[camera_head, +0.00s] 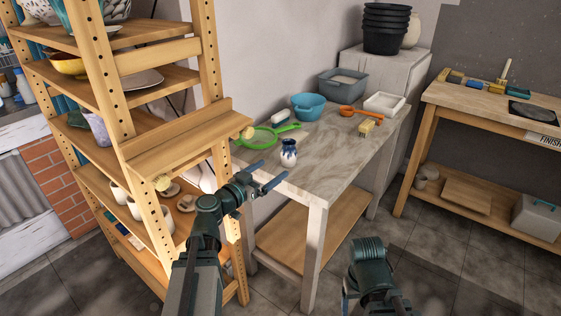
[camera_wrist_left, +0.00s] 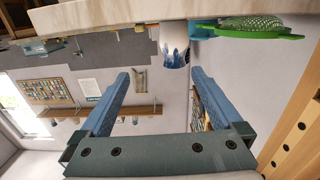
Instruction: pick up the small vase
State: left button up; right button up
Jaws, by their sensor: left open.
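The small vase (camera_head: 289,153) is white with dark blue glaze around its neck and rim. It stands upright near the front left edge of the worktable (camera_head: 335,150). My left gripper (camera_head: 273,170) is open and empty, in front of the table edge, a little short of the vase and apart from it. In the left wrist view, which looks upside down, the vase (camera_wrist_left: 174,46) shows beyond the tips of the open fingers (camera_wrist_left: 160,76). Part of my right arm shows at the bottom of the head view; its jaws do not show.
A green sieve (camera_head: 262,137) lies behind and left of the vase, also in the wrist view (camera_wrist_left: 250,26). A blue bowl (camera_head: 309,106), an orange ladle (camera_head: 350,111) and a brush (camera_head: 366,126) lie farther back. A wooden shelf rack (camera_head: 165,140) stands close on the left.

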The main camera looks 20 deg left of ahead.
aim_at(284, 151)
pick_arm(q)
jog(key=shift+t+y, duration=0.3)
jog(key=x, duration=0.2)
jog(key=a+x, duration=0.1)
jog(key=x, duration=0.5)
jog(key=shift+w+a+r, duration=0.15)
jog(key=shift+w+a, duration=0.15)
jog(key=shift+w, duration=0.1)
jog(key=shift+w, duration=0.1)
jog(key=x, duration=0.5)
jog(key=shift+w+a, duration=0.1)
jog(key=shift+a, duration=0.05)
jog(key=c, duration=1.5)
